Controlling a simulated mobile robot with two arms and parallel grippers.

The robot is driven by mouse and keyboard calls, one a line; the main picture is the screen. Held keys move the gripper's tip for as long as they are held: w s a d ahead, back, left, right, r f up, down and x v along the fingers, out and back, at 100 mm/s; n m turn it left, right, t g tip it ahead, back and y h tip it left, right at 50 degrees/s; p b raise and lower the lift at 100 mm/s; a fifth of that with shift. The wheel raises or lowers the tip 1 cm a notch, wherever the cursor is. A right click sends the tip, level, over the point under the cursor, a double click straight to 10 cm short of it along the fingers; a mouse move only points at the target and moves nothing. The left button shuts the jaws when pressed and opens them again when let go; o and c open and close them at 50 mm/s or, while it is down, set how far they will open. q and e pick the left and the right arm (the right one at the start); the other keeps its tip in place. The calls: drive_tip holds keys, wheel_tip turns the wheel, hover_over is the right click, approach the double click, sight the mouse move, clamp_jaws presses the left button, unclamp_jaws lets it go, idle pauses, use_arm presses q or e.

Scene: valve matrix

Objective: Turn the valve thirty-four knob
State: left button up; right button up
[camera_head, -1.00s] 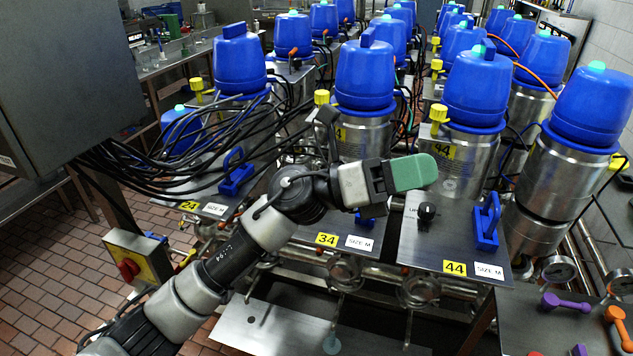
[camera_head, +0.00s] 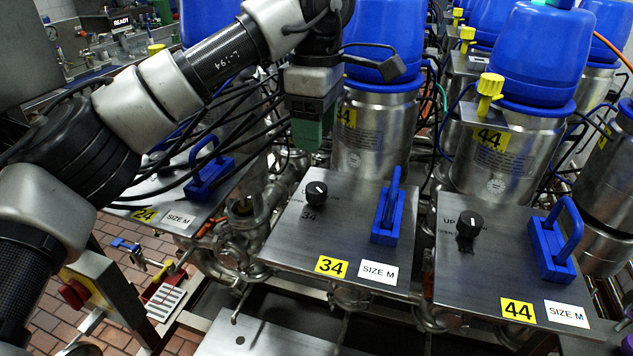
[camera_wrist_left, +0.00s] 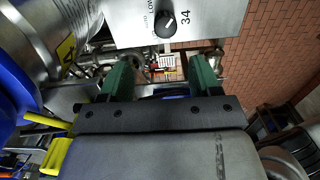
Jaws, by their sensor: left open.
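The valve thirty-four knob (camera_head: 316,193) is a small black round knob with a white mark, on a steel plate (camera_head: 290,235) with a yellow 34 label. It also shows in the left wrist view, where the black knob (camera_wrist_left: 165,24) sits near the top centre with "34" beside it. My left gripper (camera_head: 306,138) points down above and behind the knob, apart from it. In the left wrist view the two green fingers (camera_wrist_left: 161,68) are spread with nothing between them, and the knob lies beyond their tips. My right gripper is in neither view.
A blue handle (camera_head: 388,215) stands on the same plate, right of the knob. The plate marked 44 has its own black knob (camera_head: 469,224) and blue handle (camera_head: 556,240). A steel cylinder with a blue cap (camera_head: 383,40) rises behind. Black cables hang at left.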

sight(316, 187)
use_arm(q)
drive_tip(key=f, duration=0.1)
drive_tip(key=s+f, duration=0.1)
drive_tip(key=f+p, duration=0.1)
drive_tip(key=shift+s+f, duration=0.25)
drive_tip(key=f, duration=0.3)
drive_tip(key=shift+w+f+p, duration=0.15)
drive_tip(key=shift+w+p, duration=0.15)
wheel_tip(316, 187, down, 2)
drive_tip(key=shift+f, duration=0.1)
drive_tip(key=shift+s+f+p, duration=0.1)
drive_tip(key=shift+f+p, duration=0.2)
drive_tip(key=shift+f, duration=0.25)
drive_tip(key=c, duration=0.9)
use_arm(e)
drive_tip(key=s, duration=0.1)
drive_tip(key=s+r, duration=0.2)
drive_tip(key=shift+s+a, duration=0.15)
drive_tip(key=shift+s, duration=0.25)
